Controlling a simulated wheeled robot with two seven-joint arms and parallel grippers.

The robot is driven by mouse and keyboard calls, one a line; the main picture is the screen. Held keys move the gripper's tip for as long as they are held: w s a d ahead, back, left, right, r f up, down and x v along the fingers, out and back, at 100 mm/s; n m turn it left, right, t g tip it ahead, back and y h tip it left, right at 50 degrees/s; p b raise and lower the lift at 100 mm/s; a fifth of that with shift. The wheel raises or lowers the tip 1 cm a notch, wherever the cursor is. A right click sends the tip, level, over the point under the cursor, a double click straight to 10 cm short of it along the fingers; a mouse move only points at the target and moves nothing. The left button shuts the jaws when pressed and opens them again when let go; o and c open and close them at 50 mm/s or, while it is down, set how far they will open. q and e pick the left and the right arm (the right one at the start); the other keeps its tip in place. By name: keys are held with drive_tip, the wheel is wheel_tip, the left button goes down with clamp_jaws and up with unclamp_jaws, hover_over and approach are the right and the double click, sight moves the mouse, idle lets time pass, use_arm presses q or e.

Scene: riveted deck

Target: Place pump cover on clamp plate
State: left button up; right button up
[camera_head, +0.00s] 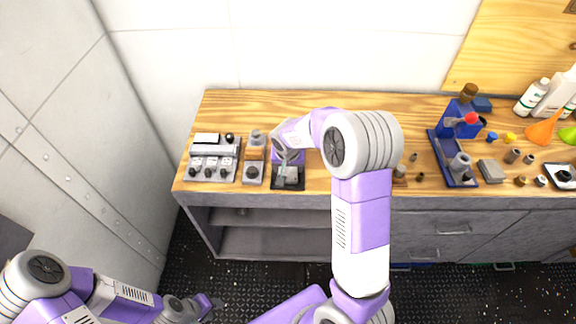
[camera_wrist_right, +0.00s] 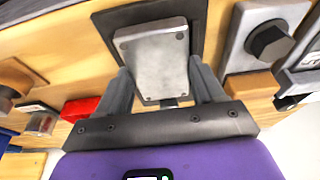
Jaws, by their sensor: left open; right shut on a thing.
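The pump cover (camera_wrist_right: 155,62) is a grey, roughly square metal block with holes at its corners. My right gripper (camera_wrist_right: 155,92) is shut on it, a finger at each side; the head view shows this gripper (camera_head: 289,160) at the left part of the bench. A dark square plate (camera_wrist_right: 198,12), apparently the clamp plate, lies behind the cover and shows in the head view (camera_head: 287,186) too. The cover overlaps it; I cannot tell whether they touch. My left gripper (camera_head: 207,304) is open and empty, low over the floor, away from the bench.
Left of the dark plate stand a grey block with a black knob (camera_head: 253,173) and a control box with knobs (camera_head: 213,160). A blue stand (camera_head: 440,150), small loose parts and bottles (camera_head: 555,92) fill the right side.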

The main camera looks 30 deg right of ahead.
drive_tip(key=shift+f+b, duration=0.35)
drive_tip(key=shift+f, duration=0.05)
drive_tip(key=o, duration=1.4)
drive_tip(key=shift+s, duration=0.1)
